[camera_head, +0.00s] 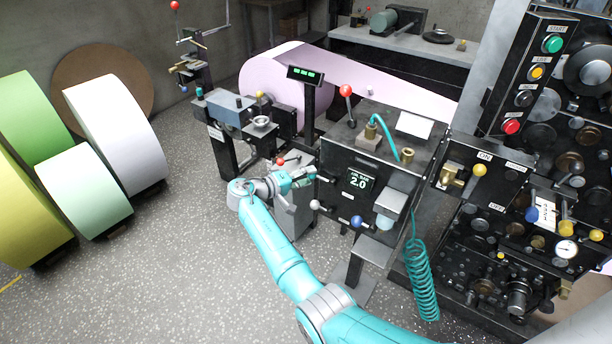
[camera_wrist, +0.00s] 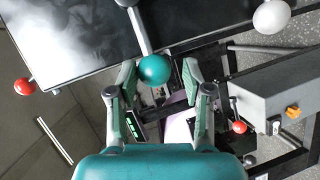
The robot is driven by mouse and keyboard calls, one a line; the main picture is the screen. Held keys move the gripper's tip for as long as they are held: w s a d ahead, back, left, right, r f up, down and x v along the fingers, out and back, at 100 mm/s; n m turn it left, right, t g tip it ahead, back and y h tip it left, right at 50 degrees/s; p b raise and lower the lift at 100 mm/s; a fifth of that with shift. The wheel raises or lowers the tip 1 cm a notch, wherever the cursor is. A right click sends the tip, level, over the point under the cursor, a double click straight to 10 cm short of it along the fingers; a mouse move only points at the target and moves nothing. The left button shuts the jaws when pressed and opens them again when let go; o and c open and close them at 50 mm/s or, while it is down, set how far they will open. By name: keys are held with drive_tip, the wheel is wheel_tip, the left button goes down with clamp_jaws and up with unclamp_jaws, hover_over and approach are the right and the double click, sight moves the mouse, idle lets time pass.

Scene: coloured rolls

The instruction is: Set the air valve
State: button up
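A black panel (camera_head: 338,165) carries a display (camera_head: 359,182) that reads 2.0, with a first line that seems to say air bar. In the wrist view, a teal ball knob (camera_wrist: 155,70) sits on the end of a grey lever (camera_wrist: 138,30) that sticks out from the dark panel. My gripper (camera_wrist: 158,84) is open, with one finger on each side of the teal knob and small gaps visible at both sides. In the head view my gripper (camera_head: 304,175) is at the panel's left side, and I cannot clearly make out the teal knob there.
A white knob (camera_head: 314,204) and a blue knob (camera_head: 356,221) stick out below the display. A red knob (camera_head: 346,90) stands on top, near a teal hose (camera_head: 386,132). The white knob also shows in the wrist view (camera_wrist: 272,17). Open floor lies left of my arm.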

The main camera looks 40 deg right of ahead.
drive_tip(key=shift+r, duration=0.1)
idle(0.3)
drive_tip(key=v, duration=1.2)
